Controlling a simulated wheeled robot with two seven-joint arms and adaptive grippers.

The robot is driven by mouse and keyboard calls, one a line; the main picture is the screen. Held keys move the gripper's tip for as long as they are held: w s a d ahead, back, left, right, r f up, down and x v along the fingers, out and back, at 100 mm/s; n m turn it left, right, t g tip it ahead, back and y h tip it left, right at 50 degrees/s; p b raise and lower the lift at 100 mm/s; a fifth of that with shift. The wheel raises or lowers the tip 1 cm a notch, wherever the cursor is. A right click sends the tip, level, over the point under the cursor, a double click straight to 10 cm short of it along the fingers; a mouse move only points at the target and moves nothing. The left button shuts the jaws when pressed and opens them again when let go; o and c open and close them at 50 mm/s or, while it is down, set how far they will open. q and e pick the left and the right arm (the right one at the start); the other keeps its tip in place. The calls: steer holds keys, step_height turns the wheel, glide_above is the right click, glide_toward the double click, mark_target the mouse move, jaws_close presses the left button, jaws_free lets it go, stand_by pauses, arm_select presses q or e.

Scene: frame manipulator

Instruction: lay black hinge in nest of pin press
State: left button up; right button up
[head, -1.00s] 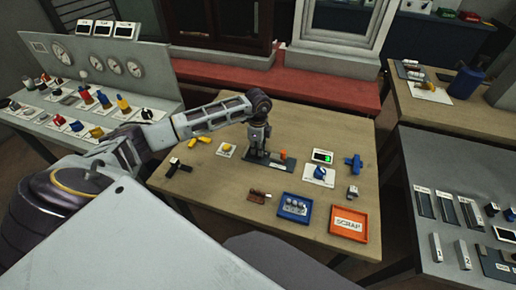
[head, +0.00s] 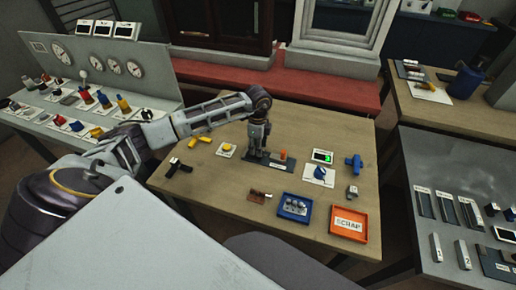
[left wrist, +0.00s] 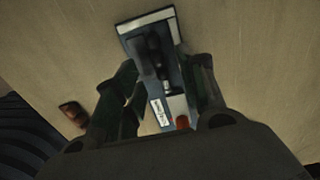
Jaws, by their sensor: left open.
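The pin press (head: 278,164) has a dark blue-grey base with a white label and an orange part at its right end, in the middle of the wooden table. My left gripper (head: 258,150) points down over the left part of this base. In the left wrist view its open fingers (left wrist: 165,80) stand on either side of the base (left wrist: 150,22). Black parts (left wrist: 153,52) show on the base between the fingers. I cannot tell which of them is the black hinge and which belongs to the press, nor whether it lies flat. My right gripper is not in view.
A blue tray (head: 281,211) with small parts and an orange scrap tray (head: 335,232) are at the front. A brown piece (head: 258,195) lies left of the blue tray. A yellow button (head: 228,149), a black-handled tool (head: 180,166) and a blue knob (head: 320,172) stand around the press.

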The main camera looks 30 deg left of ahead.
arm_select(q)
step_height(320, 180, up, 11)
steer(key=shift+f, duration=0.15)
stand_by(0.4)
steer(key=shift+f, duration=0.1)
stand_by(0.5)
